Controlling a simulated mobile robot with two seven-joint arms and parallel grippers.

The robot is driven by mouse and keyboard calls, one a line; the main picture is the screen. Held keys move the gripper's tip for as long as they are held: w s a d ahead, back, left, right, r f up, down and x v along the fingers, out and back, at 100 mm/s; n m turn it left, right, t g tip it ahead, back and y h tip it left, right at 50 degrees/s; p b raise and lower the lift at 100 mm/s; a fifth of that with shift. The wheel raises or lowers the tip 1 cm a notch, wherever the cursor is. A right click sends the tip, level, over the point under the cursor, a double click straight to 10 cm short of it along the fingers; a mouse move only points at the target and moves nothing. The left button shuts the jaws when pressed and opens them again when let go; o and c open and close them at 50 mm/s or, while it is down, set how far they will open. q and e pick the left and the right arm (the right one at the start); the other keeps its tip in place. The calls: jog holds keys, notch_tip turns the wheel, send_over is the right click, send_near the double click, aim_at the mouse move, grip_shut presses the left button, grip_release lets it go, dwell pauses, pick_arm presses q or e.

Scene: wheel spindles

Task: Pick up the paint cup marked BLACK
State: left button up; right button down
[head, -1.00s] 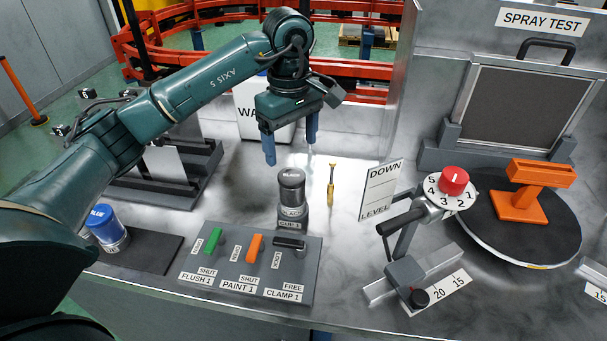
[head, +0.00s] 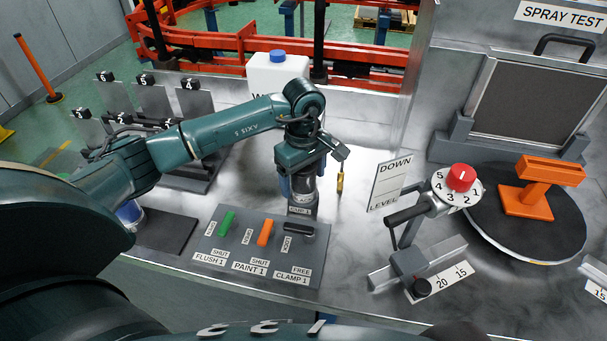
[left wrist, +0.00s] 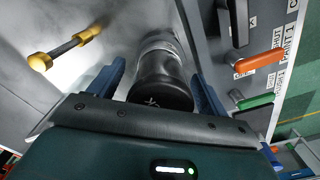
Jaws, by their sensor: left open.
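The paint cup marked BLACK (head: 303,193) stands upright in the CUP 1 holder (head: 301,211) behind the control panel. My left gripper (head: 301,187) has come down over it, with its blue fingers open on either side of the cup. A gap shows beside the cup, at least on the left side. In the head view my gripper hides the cup's lid and label. My right gripper is not in view.
The panel (head: 235,268) carries green, orange and black levers close in front of the cup. A small brass-ended tool (head: 340,181) stands right of it. A white container (head: 280,76) is behind. The blue cup (head: 130,213) at left is partly hidden by my arm.

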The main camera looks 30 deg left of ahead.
pick_arm(q)
jog(key=shift+f, duration=0.25)
jog(key=c, duration=1.3)
jog(key=shift+o, duration=0.2)
jog(key=shift+r, duration=0.1)
